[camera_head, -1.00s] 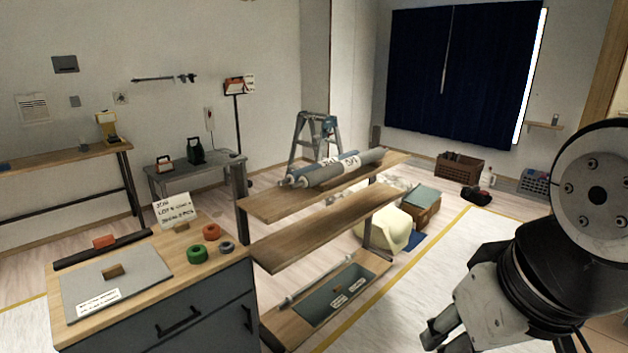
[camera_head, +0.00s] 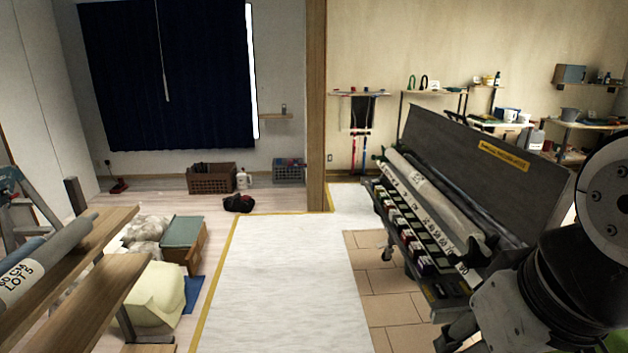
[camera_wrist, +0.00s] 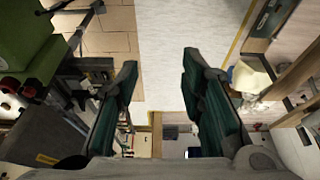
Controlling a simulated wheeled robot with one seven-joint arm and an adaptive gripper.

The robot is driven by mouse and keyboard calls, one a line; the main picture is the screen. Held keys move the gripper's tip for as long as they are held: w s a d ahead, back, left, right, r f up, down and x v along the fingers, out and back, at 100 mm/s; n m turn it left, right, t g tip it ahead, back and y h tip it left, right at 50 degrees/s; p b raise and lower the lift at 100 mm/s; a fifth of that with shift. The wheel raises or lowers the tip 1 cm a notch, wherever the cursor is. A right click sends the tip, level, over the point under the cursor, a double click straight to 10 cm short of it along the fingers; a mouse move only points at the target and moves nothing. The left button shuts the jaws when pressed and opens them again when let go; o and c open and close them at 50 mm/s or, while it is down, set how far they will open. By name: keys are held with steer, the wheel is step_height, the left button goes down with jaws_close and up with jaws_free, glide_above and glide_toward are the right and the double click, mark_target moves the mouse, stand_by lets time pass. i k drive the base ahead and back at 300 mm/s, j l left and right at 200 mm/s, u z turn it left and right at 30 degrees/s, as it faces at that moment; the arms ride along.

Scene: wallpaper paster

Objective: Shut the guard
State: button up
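The wallpaper paster (camera_head: 425,205) stands on the right in the head view, with a pale roll (camera_head: 440,205) lying along it. Its guard appears to be the long dark grey panel (camera_head: 465,155) with a yellow label, tilted up behind the roll, so the roll is uncovered. My arm hides the near right end of the machine. My gripper (camera_wrist: 160,80) is open and empty in the wrist view, pointing at the floor. It is apart from the guard. A grey panel with a yellow mark (camera_wrist: 45,158) at lower left in the wrist view may be the guard.
A white floor sheet (camera_head: 285,285) with yellow edging lies left of the paster. A wooden post (camera_head: 317,110) stands behind it. Wooden shelving (camera_head: 95,265) with rolls is at left. Crates (camera_head: 212,178) sit under the dark curtain. Shelves line the right wall.

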mark_target(531, 194)
steer(key=i+j+z, duration=0.5)
steer(key=z, duration=0.2)
steer(key=i+j+z, duration=0.2)
steer(key=j+z, duration=0.3)
steer(key=z, duration=0.15)
steer(key=i+j+z, duration=0.15)
steer(key=z, duration=0.2)
steer(key=i+j+z, duration=0.15)
steer(key=j, duration=0.2)
steer(key=i+j+z, duration=0.15)
steer(key=j, duration=0.2)
steer(key=i+j+z, duration=0.15)
steer(key=j, duration=0.25)
steer(key=j+z, duration=0.15)
steer(key=j, duration=0.25)
